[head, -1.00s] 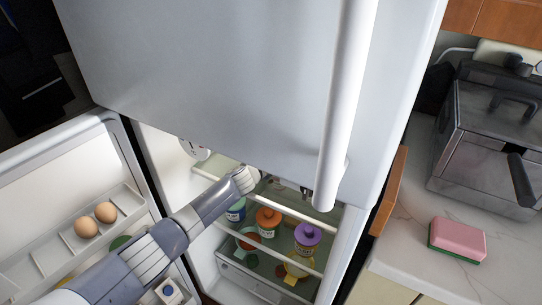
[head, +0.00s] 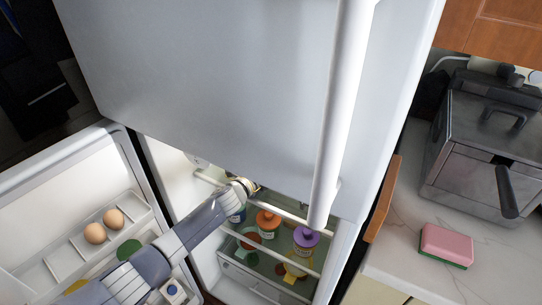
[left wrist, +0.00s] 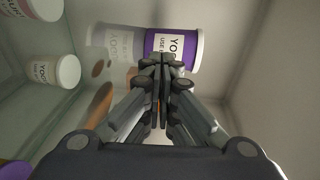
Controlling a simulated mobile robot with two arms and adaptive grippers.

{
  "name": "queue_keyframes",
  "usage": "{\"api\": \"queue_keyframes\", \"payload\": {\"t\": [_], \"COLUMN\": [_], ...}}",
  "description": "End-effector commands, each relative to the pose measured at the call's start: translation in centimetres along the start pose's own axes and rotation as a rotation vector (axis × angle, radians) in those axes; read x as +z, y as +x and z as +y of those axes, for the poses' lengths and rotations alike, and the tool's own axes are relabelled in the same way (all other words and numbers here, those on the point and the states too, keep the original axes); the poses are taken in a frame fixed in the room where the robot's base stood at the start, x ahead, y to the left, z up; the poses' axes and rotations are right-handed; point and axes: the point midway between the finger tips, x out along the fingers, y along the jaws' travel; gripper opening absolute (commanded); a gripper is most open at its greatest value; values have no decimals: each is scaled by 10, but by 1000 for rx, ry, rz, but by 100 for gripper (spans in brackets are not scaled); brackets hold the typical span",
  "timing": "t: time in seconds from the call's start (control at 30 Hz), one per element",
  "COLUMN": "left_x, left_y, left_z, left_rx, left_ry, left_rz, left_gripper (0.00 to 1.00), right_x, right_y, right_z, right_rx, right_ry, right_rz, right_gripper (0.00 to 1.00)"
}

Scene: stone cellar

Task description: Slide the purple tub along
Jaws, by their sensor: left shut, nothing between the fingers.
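The purple tub (left wrist: 173,48) shows in the left wrist view at top centre, with a white label and a pale rim. A paler, mirrored-looking image of a tub is beside it on its left, likely in the glass. My left gripper (left wrist: 161,62) is shut and empty, its fingertips overlapping the tub's near edge in the picture. I cannot tell whether they touch it. In the head view my left arm reaches into the open fridge; its fingers and this tub are hidden behind the upper door. My right gripper is not in view.
White tubs (left wrist: 54,70) stand to the left on the glass. A fridge wall is close on the right. On a lower level are an orange-lidded jar (head: 267,221) and a purple-lidded jar (head: 306,238). The open door (head: 30,190) holds eggs (head: 104,226). A sponge (head: 446,244) lies on the counter.

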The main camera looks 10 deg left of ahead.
Motion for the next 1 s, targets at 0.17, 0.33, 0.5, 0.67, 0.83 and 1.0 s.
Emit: {"api": "queue_keyframes", "payload": {"t": [0.17,0.33,0.5,0.67,0.83,1.0], "left_x": [0,0,0,0,0,0], "left_y": [-20,-36,-53,-69,-86,-103], "left_z": [0,2,4,5,8,9], "left_rx": [1,2,1,2,2,2], "left_ry": [0,0,1,1,1,1], "left_rz": [0,0,-1,0,0,-1], "left_gripper": [0,0,0,0,0,0], "right_x": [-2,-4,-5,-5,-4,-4], "right_y": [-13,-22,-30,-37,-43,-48], "right_z": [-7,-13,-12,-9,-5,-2], "right_rx": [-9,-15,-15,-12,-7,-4], "right_ry": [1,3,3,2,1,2], "right_rz": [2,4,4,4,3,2], "right_gripper": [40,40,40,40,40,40]}}
